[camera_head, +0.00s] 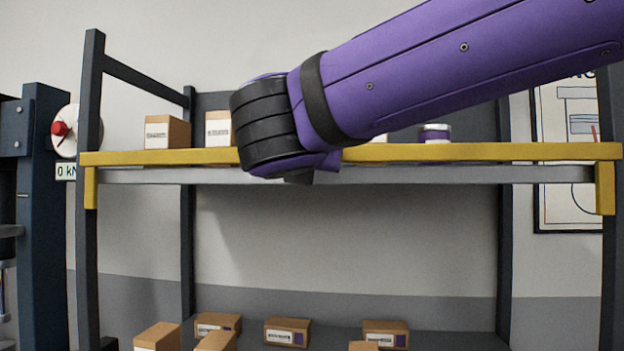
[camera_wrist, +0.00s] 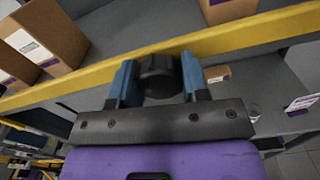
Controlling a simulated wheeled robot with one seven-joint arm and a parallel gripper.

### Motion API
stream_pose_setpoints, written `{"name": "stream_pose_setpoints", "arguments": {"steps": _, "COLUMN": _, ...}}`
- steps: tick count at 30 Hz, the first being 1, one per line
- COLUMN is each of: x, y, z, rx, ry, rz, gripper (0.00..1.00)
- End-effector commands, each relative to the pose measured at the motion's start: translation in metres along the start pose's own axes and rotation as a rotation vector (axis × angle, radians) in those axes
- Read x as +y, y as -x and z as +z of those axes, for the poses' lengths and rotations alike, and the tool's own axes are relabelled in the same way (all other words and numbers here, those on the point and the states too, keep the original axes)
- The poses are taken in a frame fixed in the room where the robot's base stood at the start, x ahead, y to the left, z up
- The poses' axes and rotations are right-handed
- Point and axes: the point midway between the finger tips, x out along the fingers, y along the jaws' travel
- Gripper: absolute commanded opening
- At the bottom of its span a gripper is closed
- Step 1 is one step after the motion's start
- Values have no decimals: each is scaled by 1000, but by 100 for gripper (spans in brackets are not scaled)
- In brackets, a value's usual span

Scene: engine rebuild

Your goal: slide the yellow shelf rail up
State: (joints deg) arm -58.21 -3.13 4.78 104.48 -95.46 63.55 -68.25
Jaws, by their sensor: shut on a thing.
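The yellow shelf rail (camera_head: 470,151) runs level across the front of the upper shelf, with a short downturned end at each side. It also crosses the wrist view (camera_wrist: 240,38) as a slanted yellow bar. My purple arm hides its middle in the head view. My gripper (camera_wrist: 159,76) has its two blue fingers on either side of a dark round knob (camera_wrist: 158,72) at the rail and is shut on it. In the head view the fingers are hidden behind my wrist.
Boxes (camera_head: 167,132) and a jar (camera_head: 435,132) stand on the upper shelf (camera_head: 350,175) behind the rail. Several boxes (camera_head: 287,332) stand on the lower shelf. Dark uprights (camera_head: 90,240) flank the rail. A dial gauge (camera_head: 64,130) is at left. The space below the upper shelf is open.

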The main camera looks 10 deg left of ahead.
Motion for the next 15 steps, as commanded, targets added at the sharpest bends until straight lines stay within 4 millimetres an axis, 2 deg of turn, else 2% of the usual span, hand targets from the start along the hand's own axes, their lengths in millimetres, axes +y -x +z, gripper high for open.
{"name": "stream_pose_setpoints", "arguments": {"steps": 3, "x": 1, "y": 0, "z": 12, "rx": -1, "ry": -2, "rz": -1, "gripper": 0}}
{"name": "stream_pose_setpoints", "arguments": {"steps": 12, "x": 2, "y": 0, "z": 16, "rx": -5, "ry": -3, "rz": 1, "gripper": 0}}
{"name": "stream_pose_setpoints", "arguments": {"steps": 13, "x": 2, "y": 0, "z": 16, "rx": -6, "ry": -3, "rz": 2, "gripper": 47}}
{"name": "stream_pose_setpoints", "arguments": {"steps": 15, "x": 2, "y": 0, "z": 16, "rx": -5, "ry": -3, "rz": 2, "gripper": 63}}
